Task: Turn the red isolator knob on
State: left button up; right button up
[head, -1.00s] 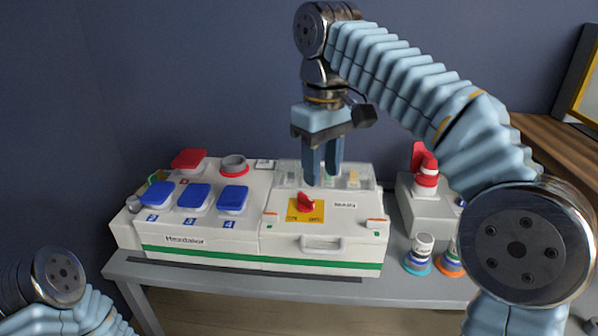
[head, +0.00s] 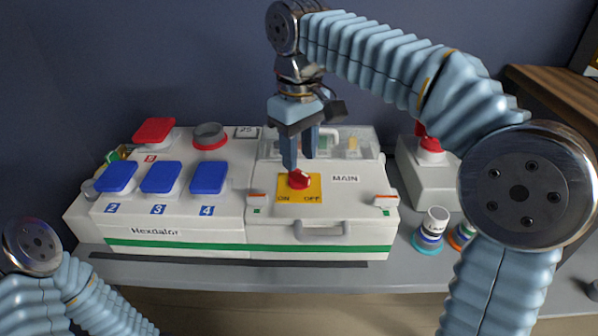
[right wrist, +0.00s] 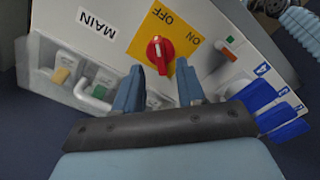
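The red isolator knob (head: 299,180) sits on a yellow plate (head: 314,190) marked ON at left and OFF at right, on the white box labelled MAIN. In the right wrist view the knob (right wrist: 160,54) shows a white mark pointing roughly toward OFF. My right gripper (head: 300,162) is open and points down just above and behind the knob. In the right wrist view its fingers (right wrist: 160,76) are spread on either side of the knob's near end, with nothing held. Contact with the knob cannot be told. My left gripper is out of view.
Blue socket lids (head: 162,178), a red lid (head: 154,131) and a round red-based socket (head: 210,136) stand left on the box. A clear cover (head: 358,144) lies behind the knob.

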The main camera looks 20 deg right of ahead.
aim_at(299, 171)
jog(key=shift+f+b, duration=0.3)
jog(key=shift+f, duration=1.4)
jog(key=shift+c, duration=0.3)
grip_shut()
